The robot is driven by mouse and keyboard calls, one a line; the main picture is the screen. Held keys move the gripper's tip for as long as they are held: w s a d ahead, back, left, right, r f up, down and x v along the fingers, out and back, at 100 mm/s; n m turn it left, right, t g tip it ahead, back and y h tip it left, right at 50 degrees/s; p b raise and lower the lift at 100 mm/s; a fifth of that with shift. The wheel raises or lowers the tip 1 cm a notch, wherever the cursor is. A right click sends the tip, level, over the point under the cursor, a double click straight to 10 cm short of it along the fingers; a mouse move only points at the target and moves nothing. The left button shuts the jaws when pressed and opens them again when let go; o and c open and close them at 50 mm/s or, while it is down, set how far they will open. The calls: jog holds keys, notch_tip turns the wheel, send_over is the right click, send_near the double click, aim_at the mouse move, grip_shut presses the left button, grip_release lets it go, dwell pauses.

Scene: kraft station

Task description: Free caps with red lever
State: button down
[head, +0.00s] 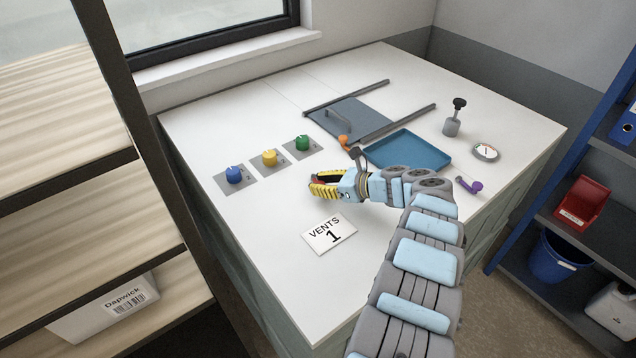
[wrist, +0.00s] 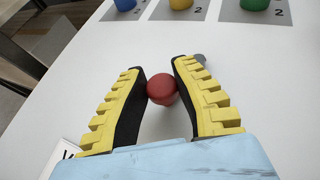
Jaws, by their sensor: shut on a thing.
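My gripper (head: 320,187) is low over the white table, left of the middle. In the wrist view its two yellow fingers (wrist: 158,72) are closed on a rounded red piece (wrist: 162,88), seemingly the red lever's knob. The rest of the lever is mostly hidden. Three caps stand in a row on grey plates beyond the gripper: blue (head: 234,174), yellow (head: 269,157) and green (head: 302,143). Their lower parts also show in the wrist view as blue (wrist: 125,4), yellow (wrist: 181,4) and green (wrist: 254,4). The gripper is apart from all three caps.
A "VENTS 1" card (head: 330,233) lies in front of the gripper. Behind are a grey handled panel (head: 362,116) between rails, an orange piece (head: 344,142) and a blue tray (head: 442,158). A plunger (head: 452,126), dial (head: 485,152) and purple lever (head: 469,186) are at right.

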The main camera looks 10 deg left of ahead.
jog(key=shift+d, duration=0.2)
jog(key=c, duration=1.2)
grip_release()
jog(key=shift+c, duration=0.2)
jog(key=o, duration=0.4)
jog(key=shift+d, duration=0.2)
jog(key=shift+a, duration=0.15)
jog(key=v, duration=1.2)
jog(key=shift+s, duration=0.1)
